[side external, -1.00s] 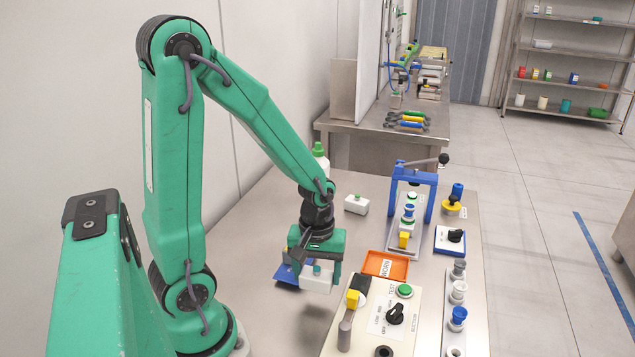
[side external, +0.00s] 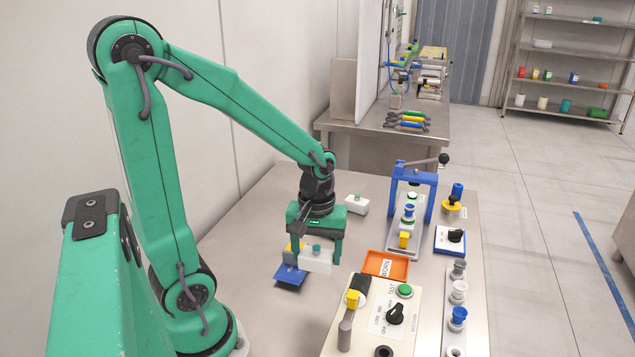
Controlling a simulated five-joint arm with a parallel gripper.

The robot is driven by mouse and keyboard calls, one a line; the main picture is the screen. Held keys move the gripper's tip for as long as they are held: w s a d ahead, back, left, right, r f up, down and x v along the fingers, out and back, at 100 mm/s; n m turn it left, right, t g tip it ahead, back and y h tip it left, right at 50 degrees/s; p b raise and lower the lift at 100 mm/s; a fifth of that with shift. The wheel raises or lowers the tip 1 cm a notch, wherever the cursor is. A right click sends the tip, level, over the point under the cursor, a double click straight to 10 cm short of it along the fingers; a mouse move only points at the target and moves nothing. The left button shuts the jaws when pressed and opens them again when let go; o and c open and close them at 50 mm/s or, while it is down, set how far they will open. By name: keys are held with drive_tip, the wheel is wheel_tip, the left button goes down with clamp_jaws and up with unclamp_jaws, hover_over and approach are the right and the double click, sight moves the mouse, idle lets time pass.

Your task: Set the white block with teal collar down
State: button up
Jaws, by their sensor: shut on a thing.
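The white block with teal collar (side external: 318,264) is between the two fingers of my gripper (side external: 317,257). My gripper is shut on it, and the teal collar shows on its top between the fingers. The block looks level. I cannot tell whether its underside touches the steel table (side external: 255,240) or hangs a little above it. A blue plate (side external: 289,276) lies just in front and to the left of the block, with a yellow part behind it, partly hidden by my gripper.
A white block with a green top (side external: 357,205) stands behind, to the right. An orange tray (side external: 371,272) and a control panel (side external: 378,318) lie to the right. A blue press frame (side external: 428,195) stands further right. The table left of my gripper is clear.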

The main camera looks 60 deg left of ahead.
drive_tip(key=w+d+r+m, duration=0.2)
drive_tip(key=w+r+m, duration=0.2)
drive_tip(key=w, duration=0.3)
drive_tip(key=w+d+r+m, duration=0.3)
drive_tip(key=w+r+m, duration=0.1)
drive_tip(key=w+m, duration=0.3)
drive_tip(key=shift+w+d, duration=0.2)
drive_tip(key=shift+w, duration=0.05)
idle(0.7)
drive_tip(key=shift+n, duration=0.7)
drive_tip(key=s+a+f, duration=0.1)
drive_tip(key=s+f, duration=0.1)
drive_tip(key=s, duration=0.2)
drive_tip(key=s+a+f, duration=0.2)
drive_tip(key=s, duration=0.3)
drive_tip(key=s+a+f, duration=0.2)
drive_tip(key=s+f, duration=0.1)
drive_tip(key=s, duration=0.1)
drive_tip(key=shift+s, duration=0.15)
drive_tip(key=shift+s+a+f, duration=0.15)
drive_tip(key=shift+s+f, duration=0.2)
drive_tip(key=shift+s, duration=0.25)
drive_tip(key=shift+f, duration=0.1)
drive_tip(key=shift+f, duration=2.85)
